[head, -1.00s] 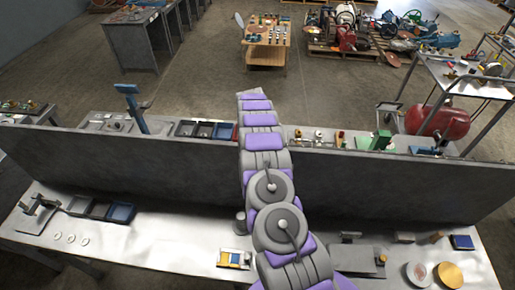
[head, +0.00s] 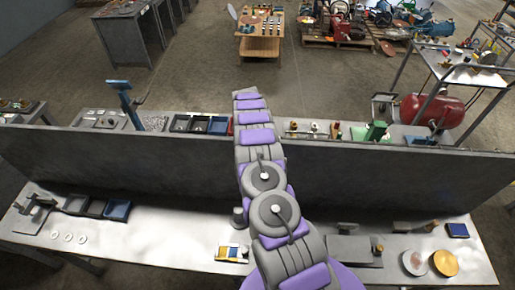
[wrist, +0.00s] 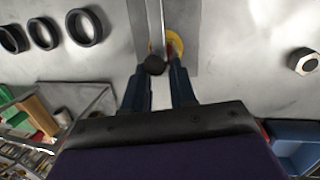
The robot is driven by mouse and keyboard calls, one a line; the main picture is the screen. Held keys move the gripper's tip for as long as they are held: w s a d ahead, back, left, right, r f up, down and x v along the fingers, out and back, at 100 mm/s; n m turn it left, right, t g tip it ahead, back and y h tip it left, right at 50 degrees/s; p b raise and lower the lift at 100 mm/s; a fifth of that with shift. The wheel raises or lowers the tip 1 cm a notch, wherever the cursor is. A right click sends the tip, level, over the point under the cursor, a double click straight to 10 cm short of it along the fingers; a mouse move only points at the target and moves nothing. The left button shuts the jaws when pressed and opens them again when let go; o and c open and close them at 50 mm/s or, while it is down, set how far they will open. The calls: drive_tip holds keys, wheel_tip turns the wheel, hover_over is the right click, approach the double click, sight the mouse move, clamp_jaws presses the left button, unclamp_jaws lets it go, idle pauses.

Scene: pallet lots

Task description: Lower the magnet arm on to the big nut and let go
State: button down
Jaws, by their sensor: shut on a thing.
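In the wrist view my gripper (wrist: 160,78) has its two dark fingers closed about a black ball knob (wrist: 154,65). The knob is at the near end of a thin metal bar, the magnet arm (wrist: 155,22), which runs up out of the picture over a grey plate. A yellow round part (wrist: 175,44) shows beside the knob, partly hidden by bar and finger. A steel hex nut (wrist: 304,61) lies on the pale bench top to the right, apart from the bar. No nut is visible under the bar. My gripper is out of sight in the head view.
Several dark rings (wrist: 44,33) lie left of the plate in the wrist view. A blue bin (wrist: 295,140) is at lower right, a green box (wrist: 35,113) at lower left. In the head view a grey wall (head: 400,175) divides the near bench (head: 175,235) from the far one.

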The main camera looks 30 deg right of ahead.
drive_tip(key=shift+s+a+f, duration=0.1)
drive_tip(key=shift+s+f, duration=0.15)
drive_tip(key=shift+f, duration=0.2)
drive_tip(key=c, duration=1)
unclamp_jaws()
drive_tip(key=shift+s+f, duration=0.1)
drive_tip(key=shift+o, duration=0.2)
drive_tip(key=d+p+v, duration=0.1)
drive_tip(key=v, duration=1.7)
drive_tip(key=shift+w, duration=0.35)
drive_tip(key=shift+a, duration=0.1)
